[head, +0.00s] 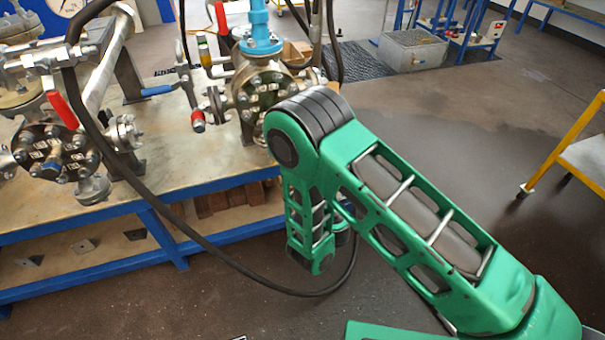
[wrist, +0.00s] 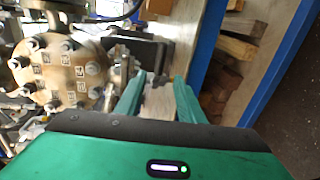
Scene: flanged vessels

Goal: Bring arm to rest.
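My green arm (head: 420,225) reaches from the lower right of the head view to a raised elbow in the middle, then bends down in front of the bench. My gripper (wrist: 158,80) shows in the wrist view with its two green fingers apart and nothing seen between them. A round bolted flange (wrist: 62,72) is to the left of the fingers in that view. In the head view I cannot make out the fingers; the arm hides the area behind it.
A blue-framed bench (head: 150,197) carries flanged vessels (head: 265,85) and a left flange (head: 55,150) with red-handled valves. A yellow cart (head: 570,150) stands right. The floor between is clear.

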